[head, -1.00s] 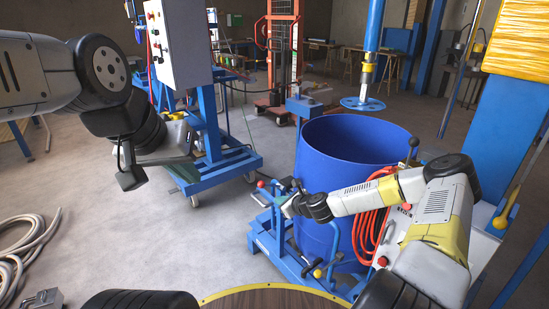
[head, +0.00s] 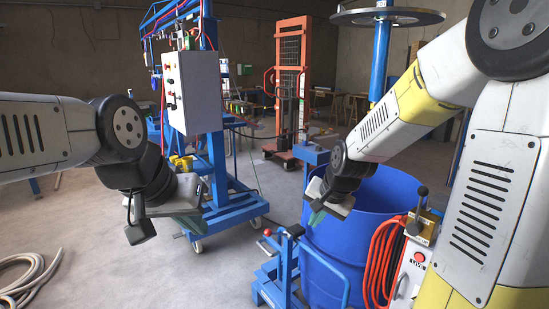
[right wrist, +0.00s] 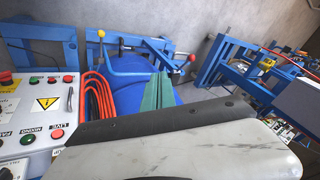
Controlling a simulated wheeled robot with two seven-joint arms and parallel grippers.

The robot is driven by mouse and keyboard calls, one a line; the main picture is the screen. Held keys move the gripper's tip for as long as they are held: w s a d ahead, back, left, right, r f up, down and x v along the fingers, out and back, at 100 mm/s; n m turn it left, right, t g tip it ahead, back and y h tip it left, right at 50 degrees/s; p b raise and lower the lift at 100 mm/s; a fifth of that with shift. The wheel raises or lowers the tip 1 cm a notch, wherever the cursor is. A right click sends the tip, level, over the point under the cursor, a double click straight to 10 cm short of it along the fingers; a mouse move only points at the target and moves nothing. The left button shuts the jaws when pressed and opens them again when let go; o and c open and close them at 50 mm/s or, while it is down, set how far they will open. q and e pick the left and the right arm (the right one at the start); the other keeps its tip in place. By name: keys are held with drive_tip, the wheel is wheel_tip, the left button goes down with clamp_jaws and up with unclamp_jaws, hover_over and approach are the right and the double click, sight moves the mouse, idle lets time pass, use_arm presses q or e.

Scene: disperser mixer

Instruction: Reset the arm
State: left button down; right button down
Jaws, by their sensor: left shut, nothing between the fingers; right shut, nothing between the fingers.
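My right arm (head: 400,120) comes in from the right and bends at a raised elbow, with its forearm slanting down to the left. My right gripper (head: 318,216) is shut and empty in front of the left rim of the blue drum (head: 345,255). Its greenish fingers (right wrist: 158,92) show closed together in the right wrist view, with the drum behind them. My left gripper (head: 196,226) is shut and empty, hanging over the floor at the left. The mixing disc and lower shaft are hidden behind my right arm.
A control box (head: 192,92) on a blue wheeled frame (head: 222,218) stands behind my left gripper. A panel with a lever (head: 412,262) and red hose (head: 382,262) are beside the drum. An orange lift (head: 291,80) stands farther back.

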drive_tip(key=s+d+r+n, duration=0.1)
drive_tip(key=s+r+n, duration=0.2)
drive_tip(key=s+r, duration=0.3)
drive_tip(key=s+d+r+n, duration=0.2)
drive_tip(key=s+r, duration=0.3)
drive_tip(key=s, duration=0.7)
drive_tip(key=shift+s+d+r+n+t, duration=0.15)
drive_tip(key=shift+s+r+n+t, duration=0.25)
drive_tip(key=shift+n, duration=0.1)
drive_tip(key=shift+d, duration=0.15)
